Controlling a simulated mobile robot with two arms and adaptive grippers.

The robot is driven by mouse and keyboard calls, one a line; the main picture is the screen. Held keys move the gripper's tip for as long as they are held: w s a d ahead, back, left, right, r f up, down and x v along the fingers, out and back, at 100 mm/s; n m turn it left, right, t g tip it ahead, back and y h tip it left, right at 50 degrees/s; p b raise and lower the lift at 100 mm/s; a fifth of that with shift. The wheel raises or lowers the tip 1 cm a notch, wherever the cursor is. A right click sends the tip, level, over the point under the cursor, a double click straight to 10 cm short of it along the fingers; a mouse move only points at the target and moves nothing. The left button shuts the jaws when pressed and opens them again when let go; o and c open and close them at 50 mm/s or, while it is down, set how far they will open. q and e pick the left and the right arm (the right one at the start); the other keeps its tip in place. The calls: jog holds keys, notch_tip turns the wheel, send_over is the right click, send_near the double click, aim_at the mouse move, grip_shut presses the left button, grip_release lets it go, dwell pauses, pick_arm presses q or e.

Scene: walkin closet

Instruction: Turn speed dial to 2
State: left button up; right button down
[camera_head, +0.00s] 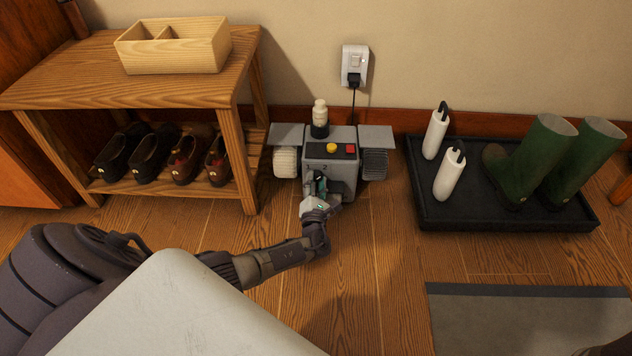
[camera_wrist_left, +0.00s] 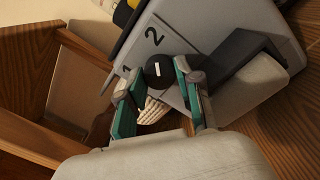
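The grey machine (camera_head: 329,152) stands on the floor against the wall, with a yellow button (camera_head: 331,147) and a red button (camera_head: 350,149) on top. In the left wrist view its speed dial (camera_wrist_left: 160,72) is a round black knob with a short white mark, beside the printed numerals 1 and 2 (camera_wrist_left: 154,37). I cannot tell which numeral the mark points to. My left gripper (camera_head: 321,186) is at the machine's front face. In the left wrist view its green-padded fingers (camera_wrist_left: 160,80) are apart, one on each side of the dial; contact is unclear. My right gripper is out of view.
A wooden shoe bench (camera_head: 180,72) with shoes stands close on the left. A black tray (camera_head: 440,212) with green boots (camera_head: 541,160) and white boot shapers is on the right. The machine's cord runs up to the wall outlet (camera_head: 355,62). A grey mat lies front right.

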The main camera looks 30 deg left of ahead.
pick_arm(q)
jog(key=o, duration=0.5)
jog(key=shift+w, duration=0.1)
jog(key=shift+c, duration=0.2)
jog(key=v, duration=1.2)
jog(key=shift+a, duration=0.1)
